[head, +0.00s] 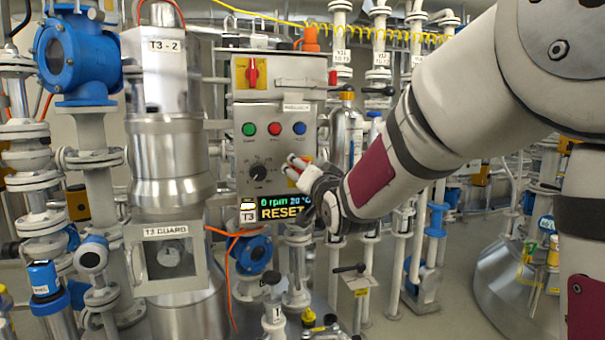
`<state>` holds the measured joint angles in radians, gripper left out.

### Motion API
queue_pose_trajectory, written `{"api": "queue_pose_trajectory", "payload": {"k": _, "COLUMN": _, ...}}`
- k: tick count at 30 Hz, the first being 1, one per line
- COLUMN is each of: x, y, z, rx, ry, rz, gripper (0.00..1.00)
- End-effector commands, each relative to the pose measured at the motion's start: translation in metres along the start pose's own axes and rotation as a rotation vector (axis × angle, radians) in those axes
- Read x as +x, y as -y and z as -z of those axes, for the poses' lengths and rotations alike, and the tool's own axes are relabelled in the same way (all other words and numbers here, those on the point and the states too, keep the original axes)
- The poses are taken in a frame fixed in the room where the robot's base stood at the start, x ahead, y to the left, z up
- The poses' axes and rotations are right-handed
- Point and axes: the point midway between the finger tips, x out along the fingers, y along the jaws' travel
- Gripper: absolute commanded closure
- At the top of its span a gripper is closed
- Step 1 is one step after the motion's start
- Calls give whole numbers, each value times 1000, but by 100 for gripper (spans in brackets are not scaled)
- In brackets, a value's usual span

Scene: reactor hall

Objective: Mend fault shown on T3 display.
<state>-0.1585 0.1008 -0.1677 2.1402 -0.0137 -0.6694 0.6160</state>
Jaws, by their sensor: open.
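The T3 display (285,207) is at the bottom of the grey control box, beside a T3 label. It reads "0 rpm", "20" and "RESET". The control box (240,165) carries a green button (248,129), a red button (274,129), a blue button (299,128) and a black rotary knob (258,172). A red switch on a yellow plate (252,73) is on the box above. The T3 guard (167,258) is a framed window on the left. My gripper (295,170) is open and empty, in front of the box's lower right, right of the knob; contact cannot be told.
A steel vessel labelled T3-2 (165,160) stands left of the box. Blue and white pipework (75,60) crowds the left edge. Valves and pipes (378,60) stand behind my arm. An orange cable (228,285) hangs below the box. Open grey floor (440,315) shows at lower right.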

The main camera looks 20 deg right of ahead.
Motion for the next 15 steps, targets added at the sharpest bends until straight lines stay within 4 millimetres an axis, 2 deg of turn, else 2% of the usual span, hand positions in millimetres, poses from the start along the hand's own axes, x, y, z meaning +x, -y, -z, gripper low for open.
{"api": "queue_pose_trajectory", "payload": {"k": 3, "x": -27, "y": 0, "z": 1, "rx": 2, "ry": -1, "rz": 1, "gripper": 33}}
{"api": "queue_pose_trajectory", "payload": {"k": 9, "x": -65, "y": 0, "z": 1, "rx": 2, "ry": -1, "rz": 0, "gripper": 33}}
{"api": "queue_pose_trajectory", "payload": {"k": 15, "x": -86, "y": 0, "z": 0, "rx": 1, "ry": 0, "rz": 0, "gripper": 33}}
